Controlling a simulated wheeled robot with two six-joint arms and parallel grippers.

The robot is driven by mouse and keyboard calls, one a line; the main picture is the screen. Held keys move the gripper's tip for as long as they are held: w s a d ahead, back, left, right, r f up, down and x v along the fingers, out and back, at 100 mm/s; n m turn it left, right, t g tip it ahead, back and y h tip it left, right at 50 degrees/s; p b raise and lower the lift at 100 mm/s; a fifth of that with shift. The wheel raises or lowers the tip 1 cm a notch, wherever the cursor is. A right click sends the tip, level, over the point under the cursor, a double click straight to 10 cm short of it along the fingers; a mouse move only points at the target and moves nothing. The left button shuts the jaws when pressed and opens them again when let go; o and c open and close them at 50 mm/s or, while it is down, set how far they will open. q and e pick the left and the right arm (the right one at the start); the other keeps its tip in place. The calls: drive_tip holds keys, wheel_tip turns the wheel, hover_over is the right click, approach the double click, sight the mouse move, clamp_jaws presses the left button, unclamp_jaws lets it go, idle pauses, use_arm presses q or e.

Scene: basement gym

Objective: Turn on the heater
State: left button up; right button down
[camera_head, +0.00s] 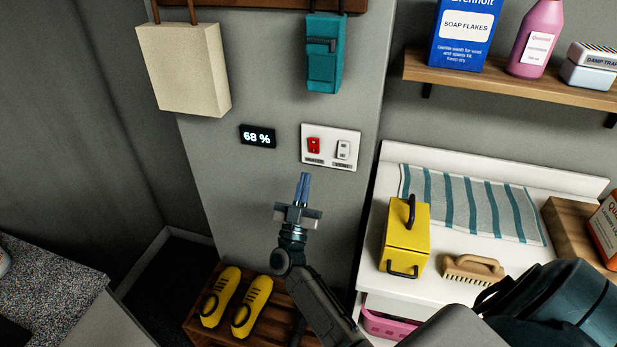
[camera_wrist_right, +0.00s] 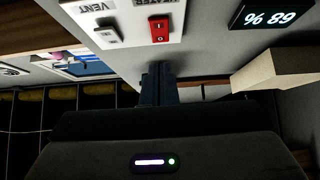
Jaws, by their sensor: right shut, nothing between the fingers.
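A white switch plate (camera_head: 330,163) is fixed to the grey wall. I cannot tell which way the red rocker is pressed. My right gripper (camera_head: 304,177) is shut and empty, pointing up just below the plate, apart from the red rocker. Its fingers show in the wrist view (camera_wrist_right: 157,75). My left gripper is out of view.
A display reading 68 % (camera_head: 258,136) is left of the plate. A beige bag (camera_head: 185,68) and a teal holder (camera_head: 325,55) hang above. At right, a white counter (camera_head: 460,250) bears a yellow box (camera_head: 406,240) and a brush (camera_head: 473,268). Yellow shoes (camera_head: 220,293) sit below.

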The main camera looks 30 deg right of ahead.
wheel_tip(320, 180, down, 7)
drive_tip(key=s+a+b, duration=0.2)
drive_tip(key=b, duration=0.1)
drive_tip(key=shift+a, duration=0.4)
drive_tip(key=shift+s+r, duration=0.1)
drive_tip(key=shift+a+y, duration=0.1)
drive_tip(key=shift+y, duration=0.2)
